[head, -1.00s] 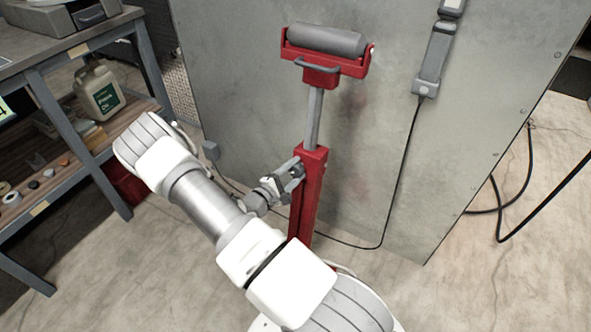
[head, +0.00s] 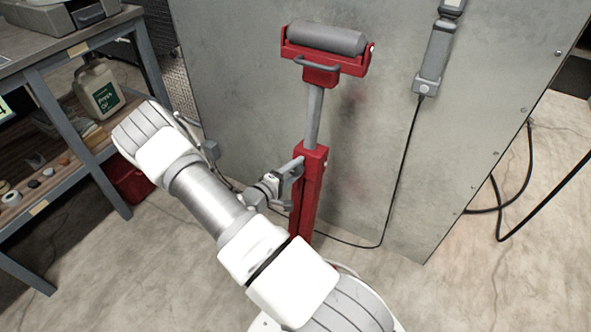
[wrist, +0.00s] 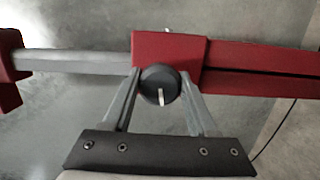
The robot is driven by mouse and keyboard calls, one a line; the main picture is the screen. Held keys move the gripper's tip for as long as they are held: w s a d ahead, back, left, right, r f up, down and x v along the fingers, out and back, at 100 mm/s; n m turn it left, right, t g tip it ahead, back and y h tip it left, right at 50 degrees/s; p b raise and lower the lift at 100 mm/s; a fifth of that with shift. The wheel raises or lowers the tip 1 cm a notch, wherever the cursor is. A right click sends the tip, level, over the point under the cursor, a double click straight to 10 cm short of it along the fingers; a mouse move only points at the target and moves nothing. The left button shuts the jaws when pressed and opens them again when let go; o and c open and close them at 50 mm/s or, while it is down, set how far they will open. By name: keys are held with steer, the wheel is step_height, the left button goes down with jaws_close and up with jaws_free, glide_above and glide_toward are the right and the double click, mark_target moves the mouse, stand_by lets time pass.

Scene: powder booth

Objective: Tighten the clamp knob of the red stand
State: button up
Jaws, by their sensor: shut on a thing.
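The red stand (head: 308,185) is upright in front of the grey panel, with a grey roller (head: 326,39) in a red cradle on top of its steel post (head: 314,118). My gripper (head: 292,180) is at the upper left side of its red column. In the wrist view, the dark round clamp knob (wrist: 160,88) with a pale mark on its face sits by the end of the red column. My gripper (wrist: 160,80) is shut on this knob, one finger on each side. In the head view the gripper hides the knob.
A large grey panel (head: 235,75) stands close behind the stand. A black cable (head: 401,160) hangs from a grey device (head: 435,58) down to the floor. A shelf unit (head: 62,120) with a jug (head: 100,90) and a red bin (head: 130,182) are at left.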

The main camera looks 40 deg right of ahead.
steer(key=shift+a, duration=0.1)
steer(key=o, duration=1.4)
steer(key=p+v, duration=0.3)
steer(key=v, duration=1.4)
steer(key=shift+s+a, duration=0.1)
steer(key=shift+r, duration=0.15)
